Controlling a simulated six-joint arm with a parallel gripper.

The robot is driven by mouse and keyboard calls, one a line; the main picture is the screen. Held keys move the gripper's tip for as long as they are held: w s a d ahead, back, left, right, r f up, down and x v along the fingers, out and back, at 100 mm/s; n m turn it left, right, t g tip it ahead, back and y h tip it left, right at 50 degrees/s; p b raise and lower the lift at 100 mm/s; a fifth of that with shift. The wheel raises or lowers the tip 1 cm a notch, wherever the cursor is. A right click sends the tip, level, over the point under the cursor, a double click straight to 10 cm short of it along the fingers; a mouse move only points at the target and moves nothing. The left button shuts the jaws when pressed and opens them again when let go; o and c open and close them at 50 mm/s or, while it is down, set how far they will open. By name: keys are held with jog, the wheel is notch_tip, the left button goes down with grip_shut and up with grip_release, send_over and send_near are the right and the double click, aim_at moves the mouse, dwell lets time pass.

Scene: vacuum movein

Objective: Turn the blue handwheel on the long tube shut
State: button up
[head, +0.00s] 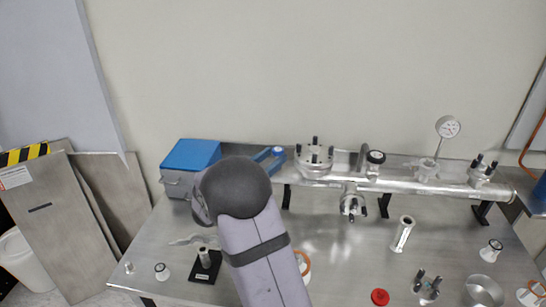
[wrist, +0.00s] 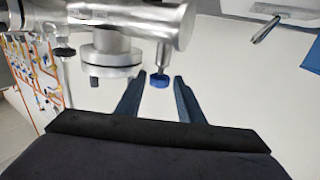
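The long tube (head: 420,185) lies across the back of the steel bench; its near end also fills the top of the wrist view (wrist: 182,28). The small blue handwheel (wrist: 160,81) sits on a thin stem at that end of the tube. My gripper (wrist: 159,77) is open, with its two dark blue fingers pointing at the handwheel. In the picture the handwheel lies between the fingertips with a gap on each side; I cannot tell the depth.
A flange with bolts (head: 314,157), a black-knobbed valve (head: 375,158) and a pressure gauge (head: 447,127) stand on the tube. A blue-lidded box (head: 190,158) is at the left. A red cap (head: 380,297) and several small metal parts lie on the bench in front.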

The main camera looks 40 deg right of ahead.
aim_at(275, 154)
jog(key=a+p, duration=0.1)
jog(key=p, duration=0.1)
jog(key=shift+r+p, duration=0.3)
jog(key=shift+r, duration=0.1)
jog(key=a+p, duration=0.1)
jog(key=p, duration=0.2)
jog(key=shift+s+a+r+p, duration=0.15)
jog(key=shift+s+r+p, duration=0.05)
jog(key=shift+p, duration=0.1)
jog(key=shift+s+a+p, duration=0.25)
jog(key=shift+a+p, duration=0.25)
jog(key=shift+p, duration=0.7)
jog(key=shift+s+a+f+p, duration=0.15)
jog(key=shift+a+p, duration=0.05)
jog(key=shift+p, duration=0.1)
jog(key=shift+f, duration=0.1)
jog(key=shift+d, duration=0.1)
jog(key=shift+p+x, duration=1.2)
jog(key=shift+x, duration=2.4)
